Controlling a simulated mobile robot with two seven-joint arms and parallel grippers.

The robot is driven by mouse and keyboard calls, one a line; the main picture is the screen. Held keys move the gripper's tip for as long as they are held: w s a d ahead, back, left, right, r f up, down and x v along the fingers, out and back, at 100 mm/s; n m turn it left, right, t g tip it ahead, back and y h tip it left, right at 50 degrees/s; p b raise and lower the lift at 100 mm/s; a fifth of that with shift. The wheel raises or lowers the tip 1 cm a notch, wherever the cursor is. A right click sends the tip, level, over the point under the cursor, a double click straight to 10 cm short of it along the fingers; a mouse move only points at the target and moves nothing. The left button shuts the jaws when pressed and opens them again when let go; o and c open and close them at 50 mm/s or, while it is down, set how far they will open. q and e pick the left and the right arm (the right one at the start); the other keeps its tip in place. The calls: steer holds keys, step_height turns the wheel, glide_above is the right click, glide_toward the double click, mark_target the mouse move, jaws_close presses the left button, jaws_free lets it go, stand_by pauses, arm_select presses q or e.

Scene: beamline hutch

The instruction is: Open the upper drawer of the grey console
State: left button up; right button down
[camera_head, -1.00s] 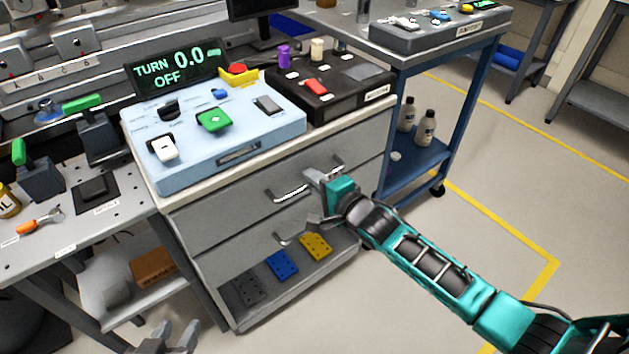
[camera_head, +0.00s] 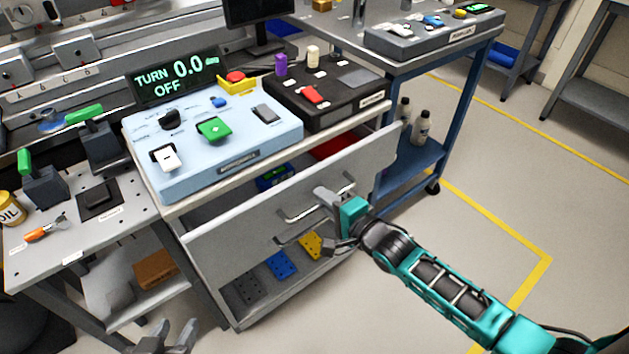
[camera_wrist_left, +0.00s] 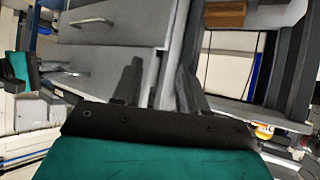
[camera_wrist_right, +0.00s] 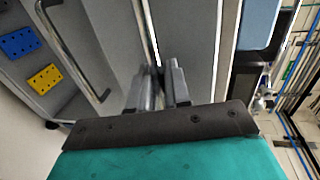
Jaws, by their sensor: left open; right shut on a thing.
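The grey console's upper drawer (camera_head: 240,222) is pulled out, with a gap behind its front panel. Inside it a blue item (camera_head: 275,177) and a red item (camera_head: 335,146) show in part. My right gripper (camera_head: 325,198) is shut on the upper drawer's bar handle (camera_head: 292,213), near the handle's right part. In the right wrist view the closed fingers (camera_wrist_right: 160,88) sit against the drawer front, and the grip itself is partly hidden. My left gripper (camera_head: 172,340) is open and empty, low at the bottom left, apart from the console. Its spread fingers show in the left wrist view (camera_wrist_left: 155,85).
Below the drawer an open space holds yellow (camera_head: 311,244), blue (camera_head: 281,265) and dark perforated plates. A light blue control panel (camera_head: 215,140) and a black box (camera_head: 325,95) stand on the console top. A blue cart (camera_head: 432,150) stands at right. The floor at front right is clear.

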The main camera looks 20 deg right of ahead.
arm_select(q)
steer(key=shift+y, duration=0.4)
steer(key=r+p, duration=0.1)
steer(key=p, duration=0.1)
steer(key=a+r+p, duration=0.1)
steer(key=p, duration=0.1)
steer(key=s+a+r+p, duration=0.1)
steer(key=r+p, duration=0.1)
steer(key=shift+s+a, duration=0.1)
steer(key=shift+a, duration=0.05)
arm_select(e)
steer(key=f+v, duration=0.3)
steer(key=v, duration=1.3)
steer(key=shift+s+d+f, duration=0.2)
steer(key=shift+s, duration=0.4)
steer(key=c, duration=1.2)
jaws_free()
steer(key=shift+c, duration=0.2)
arm_select(q)
steer(key=shift+r, duration=0.1)
arm_select(e)
steer(key=shift+s, duration=0.1)
